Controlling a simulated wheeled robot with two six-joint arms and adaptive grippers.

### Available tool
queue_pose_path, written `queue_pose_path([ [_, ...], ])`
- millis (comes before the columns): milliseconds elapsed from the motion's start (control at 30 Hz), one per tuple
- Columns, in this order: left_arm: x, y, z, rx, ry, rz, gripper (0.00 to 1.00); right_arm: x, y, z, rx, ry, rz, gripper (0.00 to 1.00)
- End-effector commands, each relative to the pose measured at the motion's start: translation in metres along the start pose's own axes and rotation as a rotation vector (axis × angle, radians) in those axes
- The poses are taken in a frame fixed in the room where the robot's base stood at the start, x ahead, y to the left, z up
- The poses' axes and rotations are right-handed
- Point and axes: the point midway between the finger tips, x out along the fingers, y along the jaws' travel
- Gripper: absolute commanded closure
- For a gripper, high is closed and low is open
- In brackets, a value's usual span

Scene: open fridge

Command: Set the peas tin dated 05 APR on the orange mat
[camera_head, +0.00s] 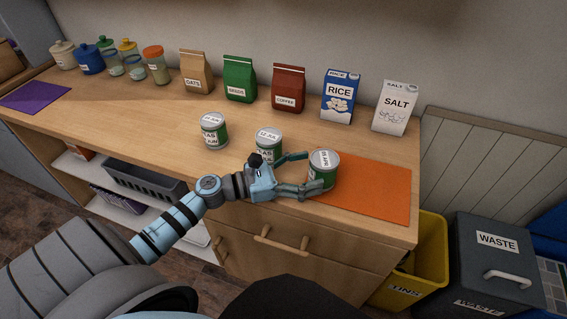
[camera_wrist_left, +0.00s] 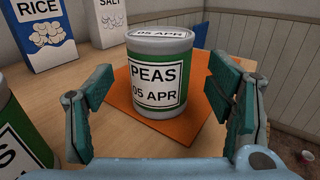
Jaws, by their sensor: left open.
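The peas tin dated 05 APR (camera_head: 323,172) has a green and white label and a pale lid. It stands upright on the left part of the orange mat (camera_head: 375,190). In the left wrist view the tin (camera_wrist_left: 158,75) is upright over the mat (camera_wrist_left: 195,128), with its label facing me. My left gripper (camera_head: 305,174) is open, its fingers at the near left side of the tin. In the wrist view there are gaps between the fingers (camera_wrist_left: 160,100) and the tin. Two similar tins stand left of it, one behind my gripper (camera_head: 268,143) and one farther left (camera_head: 214,130). My right gripper is out of view.
A rice box (camera_head: 340,97), a salt box (camera_head: 395,108), a coffee bag (camera_head: 288,88) and other bags line the wall. Jars and a purple mat (camera_head: 35,96) are at the far left. Bins (camera_head: 490,262) stand right of the counter.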

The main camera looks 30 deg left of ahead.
Motion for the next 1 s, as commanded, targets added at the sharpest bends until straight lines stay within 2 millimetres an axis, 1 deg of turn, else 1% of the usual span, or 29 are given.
queue_pose_path([
  [33, -0.013, 0.0, -0.004, 0.001, 0.008, -0.002, 0.26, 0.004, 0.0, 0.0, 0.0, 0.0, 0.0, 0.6],
  [100, -0.03, -0.001, -0.004, -0.001, 0.009, -0.003, 0.26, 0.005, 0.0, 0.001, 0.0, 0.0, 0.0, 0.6],
  [200, -0.05, -0.001, -0.003, 0.0, 0.008, -0.003, 0.26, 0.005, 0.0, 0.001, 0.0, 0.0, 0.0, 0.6],
  [300, -0.067, -0.001, -0.001, -0.001, 0.009, -0.004, 0.26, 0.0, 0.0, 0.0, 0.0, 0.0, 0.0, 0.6],
  [400, -0.077, -0.001, 0.0, -0.001, 0.005, -0.004, 0.26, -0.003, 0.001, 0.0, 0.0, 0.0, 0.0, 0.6],
  [533, -0.082, 0.0, 0.0, 0.0, 0.002, -0.001, 0.26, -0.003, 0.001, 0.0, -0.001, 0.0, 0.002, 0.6],
  [1000, -0.081, -0.002, -0.001, 0.005, 0.001, -0.004, 0.26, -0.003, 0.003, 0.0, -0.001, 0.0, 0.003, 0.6],
])
